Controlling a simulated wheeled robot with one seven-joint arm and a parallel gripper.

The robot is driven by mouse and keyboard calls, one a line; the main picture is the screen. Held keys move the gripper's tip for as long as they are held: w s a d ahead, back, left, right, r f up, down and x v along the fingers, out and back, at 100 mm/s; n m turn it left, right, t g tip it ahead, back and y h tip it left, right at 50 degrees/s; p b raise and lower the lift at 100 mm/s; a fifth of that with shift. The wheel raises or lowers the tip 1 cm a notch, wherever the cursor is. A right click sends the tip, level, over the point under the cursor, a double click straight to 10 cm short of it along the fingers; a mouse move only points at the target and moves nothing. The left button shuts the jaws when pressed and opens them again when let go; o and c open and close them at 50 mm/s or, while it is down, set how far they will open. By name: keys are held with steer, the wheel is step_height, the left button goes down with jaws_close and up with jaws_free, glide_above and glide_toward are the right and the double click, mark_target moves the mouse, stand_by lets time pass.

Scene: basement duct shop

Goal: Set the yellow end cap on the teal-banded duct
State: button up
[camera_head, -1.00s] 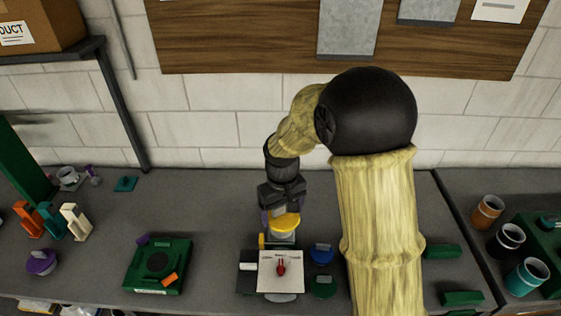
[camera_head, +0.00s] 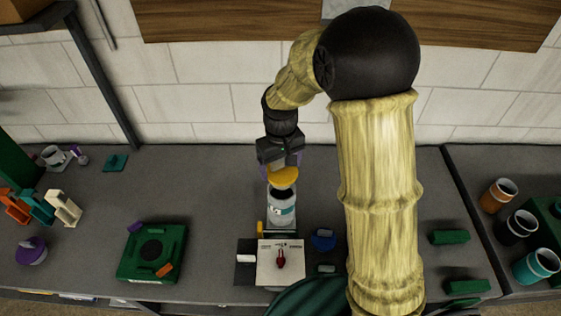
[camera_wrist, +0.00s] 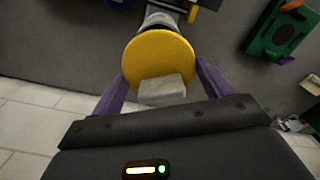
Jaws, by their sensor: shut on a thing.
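My gripper (camera_head: 282,165) points down and is shut on the grey grip block (camera_wrist: 162,90) of the yellow end cap (camera_head: 283,176). In the wrist view the cap (camera_wrist: 158,58) is a round yellow disc between the purple fingers. The pale grey duct with a teal band (camera_head: 281,208) stands upright on the bench under the cap. In the wrist view the duct (camera_wrist: 160,20) shows beyond the cap, partly hidden by it.
A white card with a red mark (camera_head: 280,266) stands in front of the duct. A green tray (camera_head: 135,270) lies to the left. Blue (camera_head: 323,240) and green (camera_head: 449,237) pieces lie to the right. Orange (camera_head: 498,195), black (camera_head: 516,230) and teal (camera_head: 536,266) cups stand far right.

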mark_target(281, 181)
steer(key=shift+w+f+b, duration=0.1)
steer(key=shift+f+b, duration=0.25)
steer(key=shift+f, duration=0.05)
steer(key=shift+f+b, duration=1.95)
steer(key=shift+f, duration=0.6)
steer(key=shift+f+b, duration=0.3)
steer(key=shift+f, duration=0.3)
steer(key=o, duration=0.7)
steer(key=shift+o, duration=0.2)
steer(key=shift+r, duration=0.1)
steer(key=shift+r+p, duration=4.35)
steer(key=shift+r, duration=1.15)
